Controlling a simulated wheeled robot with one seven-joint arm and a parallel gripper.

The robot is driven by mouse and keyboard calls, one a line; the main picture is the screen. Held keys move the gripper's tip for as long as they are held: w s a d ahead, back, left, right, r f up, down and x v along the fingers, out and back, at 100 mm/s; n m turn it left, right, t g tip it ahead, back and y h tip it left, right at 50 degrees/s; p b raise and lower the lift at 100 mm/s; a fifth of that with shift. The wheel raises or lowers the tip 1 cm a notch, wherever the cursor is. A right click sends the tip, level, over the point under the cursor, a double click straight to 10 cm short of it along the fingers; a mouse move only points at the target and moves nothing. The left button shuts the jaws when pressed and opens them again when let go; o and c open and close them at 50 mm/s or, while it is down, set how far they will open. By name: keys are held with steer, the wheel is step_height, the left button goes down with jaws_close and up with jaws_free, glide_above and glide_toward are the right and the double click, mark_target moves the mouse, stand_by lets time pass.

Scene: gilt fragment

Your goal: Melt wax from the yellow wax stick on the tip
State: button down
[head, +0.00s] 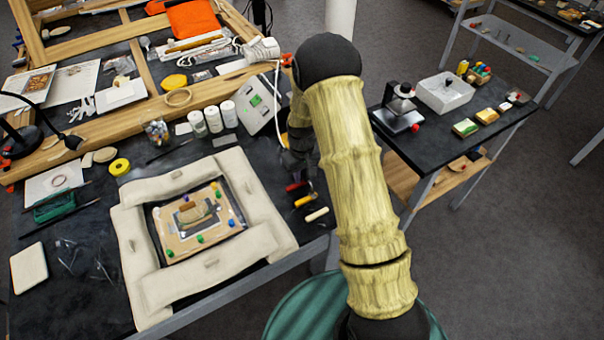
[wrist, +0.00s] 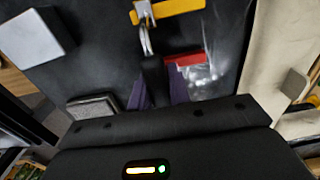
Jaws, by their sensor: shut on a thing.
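The yellow wax stick (wrist: 180,10) lies on the dark tabletop at the top of the wrist view. In the head view the yellow wax stick (head: 305,201) lies near the table's right edge. My gripper (wrist: 158,95), with purplish fingers, is shut on a tool with a black handle (wrist: 152,72). The tool's shiny metal tip (wrist: 144,14) overlaps the stick's left part in the wrist view; whether it touches, and any melted wax, I cannot tell. In the head view my gripper (head: 297,158) is dark and partly hidden by my arm.
A red stick (wrist: 186,58) lies close right of the tool. A cream stick (head: 317,214) lies nearer the table edge. A white unit with a green display (head: 254,98) stands behind. Cream padding (head: 143,255) surrounds the gilt fragment (head: 195,213) on the left.

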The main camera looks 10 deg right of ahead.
steer(key=shift+r+p, duration=1.75)
steer(key=shift+r, duration=0.8)
